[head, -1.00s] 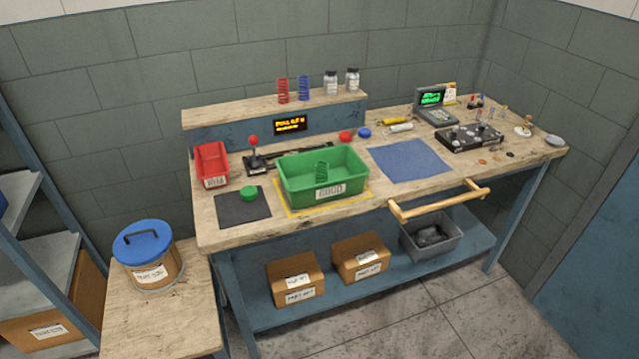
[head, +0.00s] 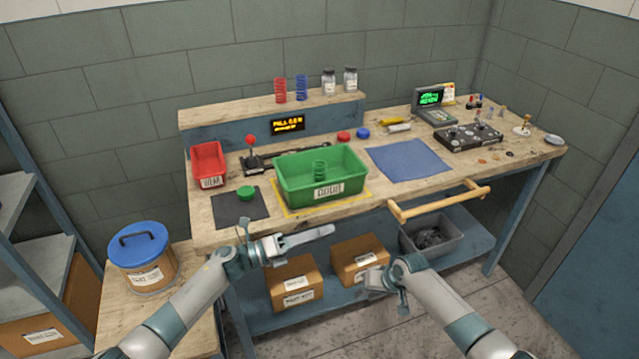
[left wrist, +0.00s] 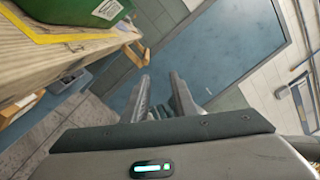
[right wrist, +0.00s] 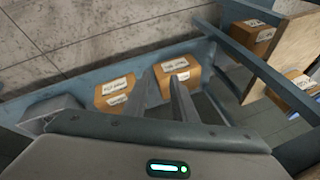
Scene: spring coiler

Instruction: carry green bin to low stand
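A low wooden-topped stand (head: 165,322) is at the lower left and carries a blue-lidded bucket (head: 141,258). My left gripper (head: 328,232) is open and empty, in front of the bench edge and below the bin. My right gripper (head: 366,281) is open and empty, lower and to the right. Neither touches the bin.
A wooden handle bar (head: 440,203) juts from the bench front. Boxes stand on the lower shelf.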

